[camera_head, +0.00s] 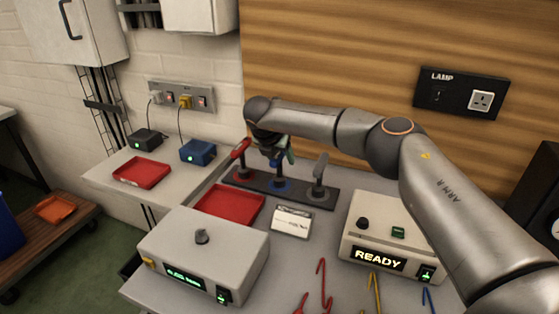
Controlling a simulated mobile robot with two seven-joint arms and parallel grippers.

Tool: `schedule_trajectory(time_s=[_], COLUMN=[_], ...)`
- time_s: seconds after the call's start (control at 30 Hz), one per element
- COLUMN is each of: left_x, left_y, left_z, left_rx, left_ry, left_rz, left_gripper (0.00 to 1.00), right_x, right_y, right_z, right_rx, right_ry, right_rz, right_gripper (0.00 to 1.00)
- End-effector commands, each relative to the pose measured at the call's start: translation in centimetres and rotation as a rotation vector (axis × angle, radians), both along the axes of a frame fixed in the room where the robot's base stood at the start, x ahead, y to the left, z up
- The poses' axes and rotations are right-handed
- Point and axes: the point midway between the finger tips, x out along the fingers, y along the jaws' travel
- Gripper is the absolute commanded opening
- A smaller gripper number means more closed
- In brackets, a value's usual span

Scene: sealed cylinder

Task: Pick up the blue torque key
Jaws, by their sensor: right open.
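A dark rack (300,198) on the bench holds a red-handled key (240,149) at left, a key at a blue base ring (281,184) in the middle, and a grey key (320,172) at right. The middle one looks like the blue torque key; its upper part is mostly hidden by my right gripper. My right gripper (277,157) points down over that middle place, its jaws open around or just beside the key's top; I cannot tell which. My left gripper is not in view.
A red tray (230,205) and a white card (291,222) lie in front of the rack. Grey control boxes stand at left (200,252) and right (385,228), the right one reading READY. Bent red, yellow and blue rods (428,300) lie at the front.

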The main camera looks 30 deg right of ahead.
Motion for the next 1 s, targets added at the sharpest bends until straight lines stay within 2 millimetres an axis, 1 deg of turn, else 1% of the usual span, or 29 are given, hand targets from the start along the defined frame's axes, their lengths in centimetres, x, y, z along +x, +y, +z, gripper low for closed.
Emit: schedule_trajectory(time_s=[0.2,0.27,0.7,0.8,1.0], left_x=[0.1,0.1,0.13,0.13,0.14], left_y=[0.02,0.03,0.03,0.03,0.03], left_z=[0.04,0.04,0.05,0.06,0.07], left_rx=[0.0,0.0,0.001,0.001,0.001], left_ry=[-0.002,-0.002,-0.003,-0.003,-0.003], left_rz=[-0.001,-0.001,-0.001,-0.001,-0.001], left_gripper=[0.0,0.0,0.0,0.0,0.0], right_x=[0.02,0.02,0.01,0.01,0.01], right_y=[-0.01,-0.01,0.0,0.0,-0.01], right_z=[-0.11,-0.11,-0.07,-0.07,-0.06], right_rx=[0.0,0.0,0.0,0.0,0.0], right_ry=[0.0,0.0,0.0,0.0,0.0], right_rz=[0.0,0.0,-0.001,-0.001,-0.001], right_gripper=[0.65,0.59,0.1,0.0,0.0])
